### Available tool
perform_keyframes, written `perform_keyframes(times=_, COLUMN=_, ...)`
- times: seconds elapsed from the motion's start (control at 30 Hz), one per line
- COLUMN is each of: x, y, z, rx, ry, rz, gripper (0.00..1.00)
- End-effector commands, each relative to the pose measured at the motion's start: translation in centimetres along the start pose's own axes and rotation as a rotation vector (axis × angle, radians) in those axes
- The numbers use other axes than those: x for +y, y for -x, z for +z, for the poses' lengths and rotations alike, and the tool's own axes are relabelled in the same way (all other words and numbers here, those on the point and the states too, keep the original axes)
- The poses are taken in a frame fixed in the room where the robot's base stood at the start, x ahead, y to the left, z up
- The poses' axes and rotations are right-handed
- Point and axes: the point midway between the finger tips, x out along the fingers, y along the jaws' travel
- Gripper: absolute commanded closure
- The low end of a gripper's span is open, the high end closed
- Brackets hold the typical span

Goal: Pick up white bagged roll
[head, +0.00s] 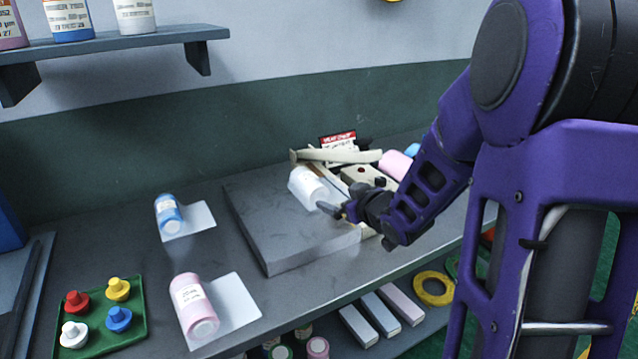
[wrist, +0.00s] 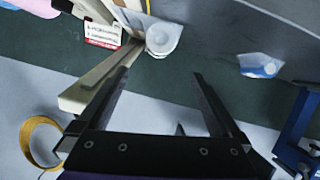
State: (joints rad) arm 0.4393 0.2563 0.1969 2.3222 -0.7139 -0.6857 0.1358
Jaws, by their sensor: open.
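The white bagged roll (head: 308,187) lies on its side on the grey block (head: 300,247), near the block's back right. In the wrist view the white roll (wrist: 163,36) shows beyond the fingertips, roughly in line with the gap between them. My gripper (head: 332,208) is just to the right and front of the roll in the head view. In the wrist view my gripper (wrist: 161,75) is open with nothing between its fingers. I cannot tell whether a finger touches the roll.
A cream bar (head: 340,156), a red-and-white box (head: 338,141) and a pink roll (head: 395,164) crowd the area behind and right. A blue roll (head: 168,213) and a larger pink roll (head: 194,305) lie on white sheets at left. A green tray (head: 100,320) holds coloured pegs.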

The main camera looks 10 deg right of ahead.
Motion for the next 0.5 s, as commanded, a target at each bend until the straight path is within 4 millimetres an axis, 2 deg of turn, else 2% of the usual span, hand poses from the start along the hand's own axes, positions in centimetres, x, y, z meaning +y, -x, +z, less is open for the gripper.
perform_keyframes(times=0.4, x=-0.1, y=-8.7, z=0.2, rx=-0.001, ry=-0.003, rz=-0.002, gripper=0.0)
perform_keyframes(times=0.5, x=-0.1, y=-10.3, z=0.2, rx=-0.002, ry=-0.002, rz=-0.002, gripper=0.0)
